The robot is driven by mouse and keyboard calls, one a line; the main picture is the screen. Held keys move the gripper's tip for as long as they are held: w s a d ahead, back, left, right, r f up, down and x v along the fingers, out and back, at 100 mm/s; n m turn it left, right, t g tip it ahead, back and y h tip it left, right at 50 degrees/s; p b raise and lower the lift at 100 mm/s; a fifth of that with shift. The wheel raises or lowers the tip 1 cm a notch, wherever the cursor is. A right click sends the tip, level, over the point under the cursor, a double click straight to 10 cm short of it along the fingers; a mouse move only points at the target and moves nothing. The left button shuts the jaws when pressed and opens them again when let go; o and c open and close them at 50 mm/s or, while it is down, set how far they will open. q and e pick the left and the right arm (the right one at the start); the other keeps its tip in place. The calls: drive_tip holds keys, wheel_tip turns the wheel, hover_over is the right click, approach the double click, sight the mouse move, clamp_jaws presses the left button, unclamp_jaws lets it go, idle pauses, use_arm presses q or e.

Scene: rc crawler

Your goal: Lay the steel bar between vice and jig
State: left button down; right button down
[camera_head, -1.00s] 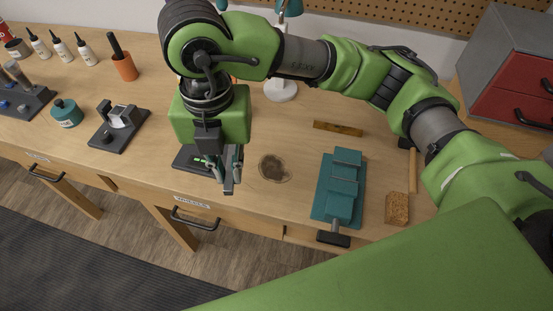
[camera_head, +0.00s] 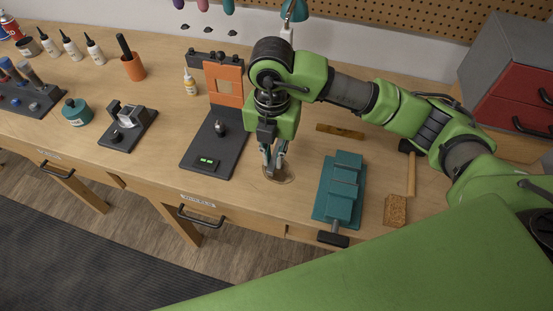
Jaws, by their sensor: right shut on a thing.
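To the left is a dark base with an orange upright frame and a small green display, likely the jig (camera_head: 205,150). My left gripper is not in view.
A small yellow bottle (camera_head: 190,85) stands behind the jig.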

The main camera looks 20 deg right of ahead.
sight(277, 172)
drive_tip(key=shift+w+d+f, duration=0.1)
drive_tip(key=shift+d+f, duration=0.1)
drive_tip(key=shift+f, duration=0.05)
drive_tip(key=f, duration=0.1)
drive_tip(key=f+p, duration=0.2)
drive_tip(key=shift+w+d+f, duration=0.2)
drive_tip(key=shift+d+f, duration=0.1)
drive_tip(key=shift+f, duration=0.35)
drive_tip(key=c, duration=2.1)
unclamp_jaws()
drive_tip(key=shift+r, duration=0.1)
